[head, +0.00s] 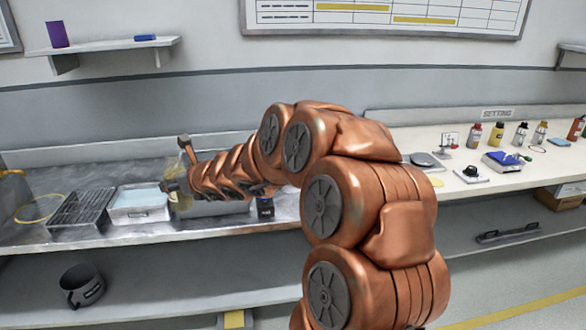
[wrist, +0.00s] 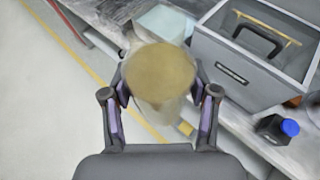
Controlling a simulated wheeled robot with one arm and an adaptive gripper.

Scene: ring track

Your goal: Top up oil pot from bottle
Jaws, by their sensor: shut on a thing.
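My gripper (wrist: 160,100) is shut on a clear container with a yellow-brown top face (wrist: 160,72), seen from above in the wrist view. In the head view this yellowish container (head: 181,198) is held at the front edge of the left bench, partly hidden by my gripper (head: 176,184). I cannot tell whether it is the bottle or the oil pot.
A grey box with a dark handle (wrist: 225,58) stands close to the held container. A tray with pale blue liquid (head: 140,198) and a dark rack (head: 80,208) are to the left. The right bench (head: 425,160) holds several small bottles and a blue-topped scale (head: 503,160).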

